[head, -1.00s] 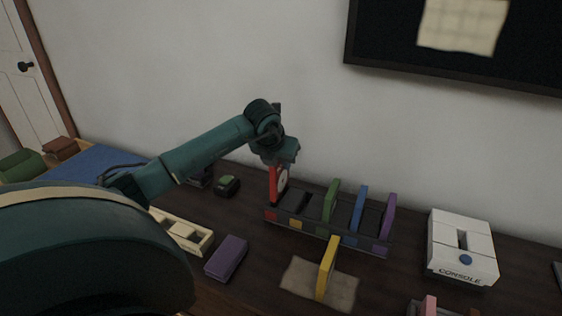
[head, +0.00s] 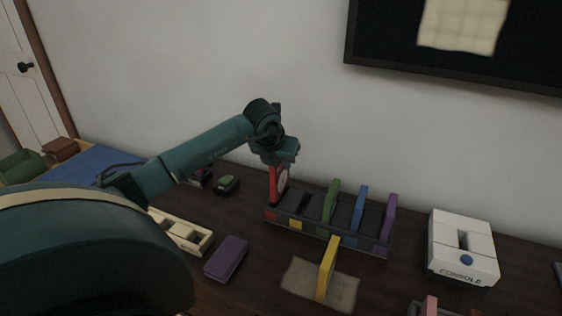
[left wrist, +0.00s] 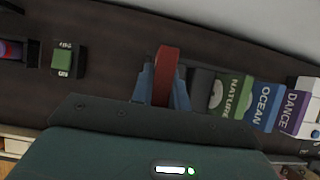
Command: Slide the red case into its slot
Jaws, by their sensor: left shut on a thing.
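The red case (head: 275,186) stands upright at the left end of the dark slotted rack (head: 318,230), over the end with the red label. My left gripper (head: 279,160) is shut on the top of the red case. In the left wrist view the red case (left wrist: 165,78) sits between the fingers. Its lower edge is partly hidden by the rack's front, so I cannot tell how deep it sits. Green (head: 331,202), blue (head: 358,212) and purple (head: 388,220) cases stand in the rack. A slot with a yellow label is empty.
A yellow case (head: 326,268) stands upright on a beige cloth (head: 299,280) in front of the rack. A purple box (head: 227,258) and a cream tray (head: 204,243) lie at left. A white console (head: 461,247) stands at right. A wall is behind.

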